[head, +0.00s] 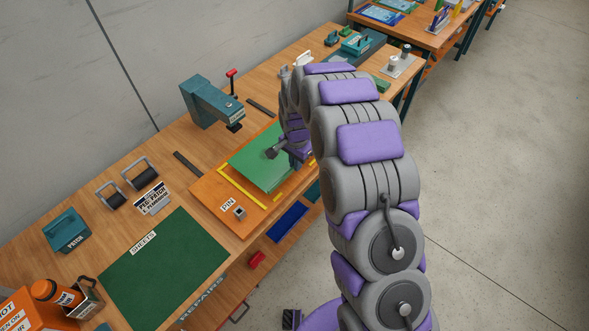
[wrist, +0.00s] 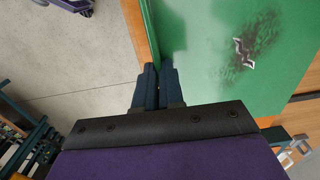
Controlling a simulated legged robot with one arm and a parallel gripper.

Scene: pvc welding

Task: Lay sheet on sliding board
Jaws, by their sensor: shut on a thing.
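The green sheet (head: 258,165) is over the orange sliding board (head: 207,200), inside its yellow guide strips. I cannot tell whether it rests on the board or is slightly above it. My gripper (head: 292,158) is at the sheet's right edge, partly hidden by my arm. In the wrist view, my gripper (wrist: 158,72) is shut on the edge of the sheet (wrist: 195,75), which shows a dark, torn-looking patch (wrist: 243,48).
A teal press (head: 210,102) stands behind the board. A dark green SHEETS mat (head: 160,265) lies bare at front left. A PIN label and small pin block (head: 239,212) sit on the board's near corner. Rollers (head: 140,175) and a PATCH box (head: 67,230) are left.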

